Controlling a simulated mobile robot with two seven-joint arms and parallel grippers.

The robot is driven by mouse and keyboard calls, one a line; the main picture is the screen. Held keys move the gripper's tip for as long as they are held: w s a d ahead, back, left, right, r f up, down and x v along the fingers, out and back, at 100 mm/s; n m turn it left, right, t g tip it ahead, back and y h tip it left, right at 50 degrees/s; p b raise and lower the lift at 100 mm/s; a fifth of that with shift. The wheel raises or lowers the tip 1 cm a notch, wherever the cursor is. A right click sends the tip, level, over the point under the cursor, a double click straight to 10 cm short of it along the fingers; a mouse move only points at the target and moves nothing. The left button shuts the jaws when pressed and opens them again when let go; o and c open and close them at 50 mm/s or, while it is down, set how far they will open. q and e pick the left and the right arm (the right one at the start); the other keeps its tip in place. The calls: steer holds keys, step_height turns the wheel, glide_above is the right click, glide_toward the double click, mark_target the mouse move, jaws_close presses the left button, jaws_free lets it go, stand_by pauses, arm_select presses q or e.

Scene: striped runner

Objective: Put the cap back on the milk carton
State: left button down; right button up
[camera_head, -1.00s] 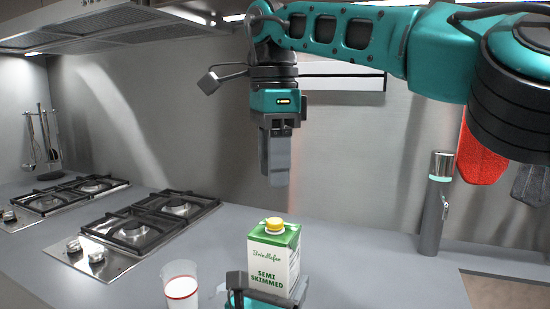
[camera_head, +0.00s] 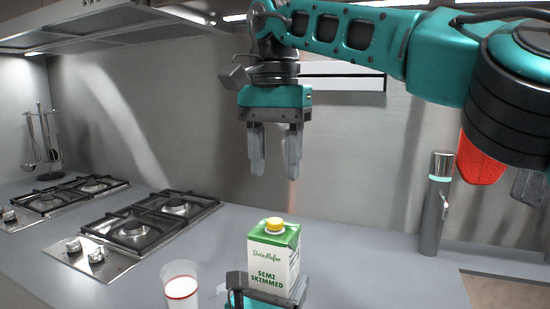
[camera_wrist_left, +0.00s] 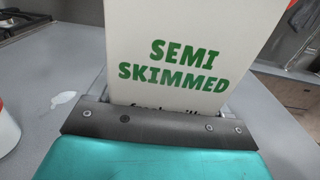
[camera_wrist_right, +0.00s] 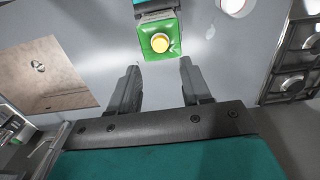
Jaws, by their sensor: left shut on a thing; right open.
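The milk carton (camera_head: 272,250) stands upright on the counter, white with a green top and "SEMI SKIMMED" on its front. The yellow cap (camera_head: 275,224) sits on top of the carton; it also shows in the right wrist view (camera_wrist_right: 160,43). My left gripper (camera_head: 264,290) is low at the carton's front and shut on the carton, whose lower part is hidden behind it. In the left wrist view the carton (camera_wrist_left: 185,55) fills the space beyond the gripper. My right gripper (camera_head: 274,172) is open and empty, fingers pointing down, well above the cap.
A glass of milk (camera_head: 181,287) with a red band stands left of the carton, with a small white spill (camera_wrist_left: 62,98) nearby. Gas hobs (camera_head: 135,231) lie further left. A grey cylinder (camera_head: 434,205) stands at right, near a brown board (camera_head: 500,290). Counter right of the carton is clear.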

mark_target(275, 220)
steer(key=shift+f, duration=0.1)
steer(key=shift+f, duration=3.95)
jaws_close()
